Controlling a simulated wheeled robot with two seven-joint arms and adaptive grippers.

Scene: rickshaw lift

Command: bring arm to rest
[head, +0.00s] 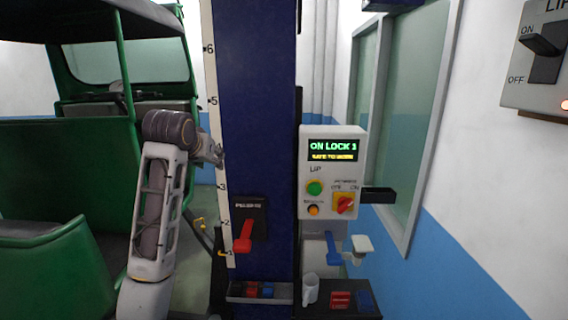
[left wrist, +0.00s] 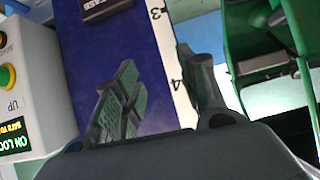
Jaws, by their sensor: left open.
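My left arm rises from the bottom of the head view, bent at the elbow. Its left gripper (head: 212,152) is beside the left edge of the blue column (head: 255,120), by the white number scale (head: 211,100). In the left wrist view the two fingers of the left gripper (left wrist: 158,70) stand apart with nothing between them. The blue column (left wrist: 95,60) and the scale (left wrist: 165,45) show behind them. I cannot tell whether the fingers touch the column. My right gripper is not in view.
A green rickshaw (head: 65,165) stands at the left, close to my arm. A control box (head: 332,180) reading "ON LOCK 1" is right of the column. A red lever (head: 243,238) is low on the column. Trays with small items sit below. A wall switch (head: 545,50) is at the far right.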

